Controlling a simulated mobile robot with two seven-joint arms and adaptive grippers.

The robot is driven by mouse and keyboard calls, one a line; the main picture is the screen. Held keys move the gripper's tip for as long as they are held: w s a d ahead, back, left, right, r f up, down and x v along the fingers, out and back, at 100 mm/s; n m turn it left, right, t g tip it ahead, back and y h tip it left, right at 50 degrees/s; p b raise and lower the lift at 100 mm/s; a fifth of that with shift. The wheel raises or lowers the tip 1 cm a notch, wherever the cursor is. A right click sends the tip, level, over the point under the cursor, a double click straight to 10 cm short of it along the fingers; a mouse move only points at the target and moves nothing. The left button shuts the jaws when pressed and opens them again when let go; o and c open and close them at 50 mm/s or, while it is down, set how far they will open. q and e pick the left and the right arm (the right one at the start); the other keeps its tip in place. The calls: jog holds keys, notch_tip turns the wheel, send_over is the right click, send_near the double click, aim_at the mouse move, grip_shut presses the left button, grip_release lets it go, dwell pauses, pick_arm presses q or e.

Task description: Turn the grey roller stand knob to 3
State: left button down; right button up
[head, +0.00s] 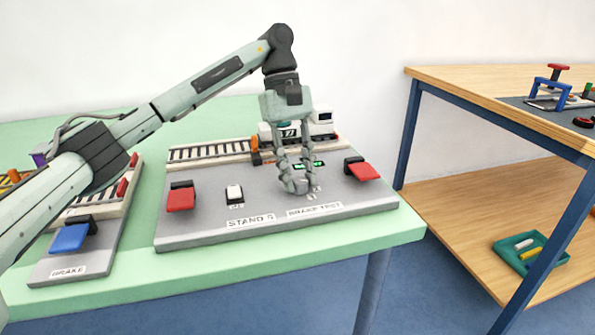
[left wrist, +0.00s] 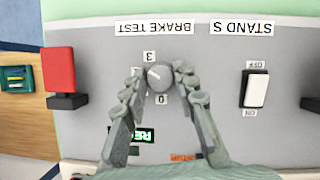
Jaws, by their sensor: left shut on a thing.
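The grey knob (left wrist: 160,77) is on the grey roller stand panel (left wrist: 215,70), between a label 3 (left wrist: 149,57) and a label 0 (left wrist: 161,99). A short pale mark on its face seems to point up-left in the left wrist view, roughly toward the 3 side; its exact setting is hard to tell. My left gripper (left wrist: 159,71) is shut on the knob, one finger on each side. In the head view my left gripper (head: 299,184) reaches down onto the panel from above and mostly hides the knob. My right gripper is not in view.
Red pedals (head: 180,199) and (head: 364,171) and a white rocker switch (head: 234,194) flank the knob. A small green display (left wrist: 146,135) and a model train (head: 321,124) on track stand behind. A blue pedal (head: 69,238) is on another panel at left.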

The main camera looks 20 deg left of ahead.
pick_arm(q)
jog(key=shift+r+m+y, duration=0.15)
jog(key=shift+m+y, duration=0.15)
jog(key=shift+m, duration=0.2)
jog(key=m+p, duration=0.1)
jog(key=m, duration=0.1)
jog(key=shift+w+d+m+g+y+p, duration=0.1)
jog(key=shift+m+g+y+p, duration=0.3)
jog(key=shift+m+y+p, duration=0.3)
jog(key=shift+m+p, duration=0.15)
jog(key=shift+m, duration=0.45)
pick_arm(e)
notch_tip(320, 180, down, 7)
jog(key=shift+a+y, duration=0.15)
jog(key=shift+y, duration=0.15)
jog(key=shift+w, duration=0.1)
pick_arm(q)
jog(key=c, duration=1.2)
grip_release()
jog(key=v, duration=1.1)
jog(key=shift+w+r, duration=0.25)
jog(key=shift+r, duration=0.05)
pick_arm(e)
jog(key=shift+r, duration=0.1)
pick_arm(q)
jog(key=shift+f, duration=0.1)
